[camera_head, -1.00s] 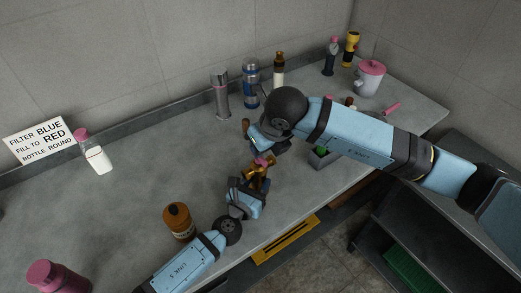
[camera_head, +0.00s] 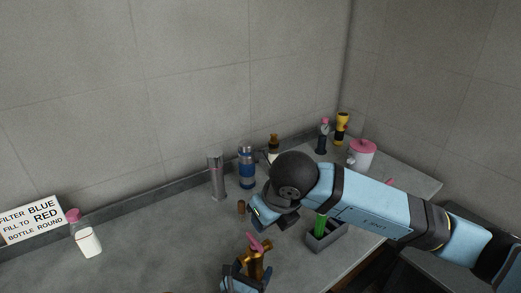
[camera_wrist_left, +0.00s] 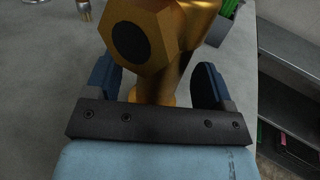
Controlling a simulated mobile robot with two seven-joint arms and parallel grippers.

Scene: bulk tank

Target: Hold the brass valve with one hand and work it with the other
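The brass valve (camera_head: 257,267) with its pink handle (camera_head: 257,244) is low in the head view, above the counter. In the left wrist view its large brass body (camera_wrist_left: 165,40), with a dark round end, fills the upper middle. My left gripper (camera_head: 246,281) is at the valve, cut off by the bottom edge. My right gripper (camera_head: 270,220) is above and behind the valve, apart from the pink handle. Its fingertips are too small and partly hidden to judge.
A grey bin (camera_head: 327,237) with a green item stands right of the valve. A silver flask (camera_head: 216,176), blue bottle (camera_head: 247,166) and pink-lidded pot (camera_head: 362,155) stand along the back. A milk bottle (camera_head: 88,240) stands left. The counter's left middle is clear.

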